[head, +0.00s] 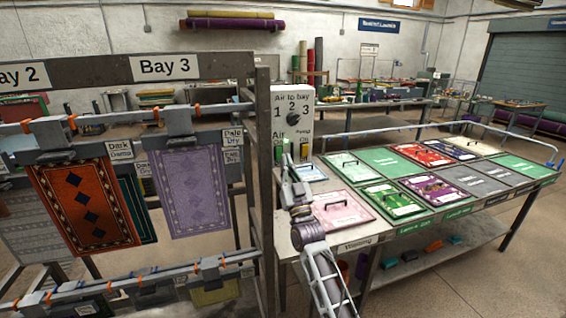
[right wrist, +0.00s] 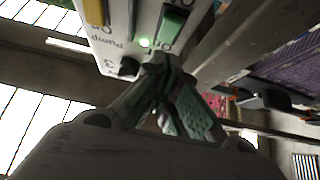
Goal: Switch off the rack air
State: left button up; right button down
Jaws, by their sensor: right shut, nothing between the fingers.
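A pale control panel (head: 292,104) labelled "Air to bay" stands on the rack's right post. It carries a dark dial (head: 293,119) among the numbers 1, 2 and 3; its setting is too small to tell. Below are an Air switch and a Pump switch. In the right wrist view the panel is upside down, with a green rocker (right wrist: 173,20), a lit green lamp (right wrist: 145,42) and a yellow switch (right wrist: 95,11) beside "Pump". My right gripper (head: 288,161) is shut and empty just below the switches; its fingertips (right wrist: 160,68) show close to the green rocker. Contact cannot be told. My left gripper is out of view.
A rack (head: 265,175) with hanging rugs fills the left, close beside my right arm. A table (head: 352,226) with several coloured panels stands to the right, its near end under my arm. Open floor (head: 505,265) lies at the lower right.

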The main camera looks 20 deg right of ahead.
aim_at(279, 148)
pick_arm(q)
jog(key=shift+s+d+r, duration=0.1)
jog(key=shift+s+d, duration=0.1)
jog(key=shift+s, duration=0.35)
pick_arm(e)
jog(key=shift+w+f, duration=0.15)
jog(key=shift+w, duration=0.65)
jog(key=shift+w+f, duration=0.15)
jog(key=shift+w, duration=0.65)
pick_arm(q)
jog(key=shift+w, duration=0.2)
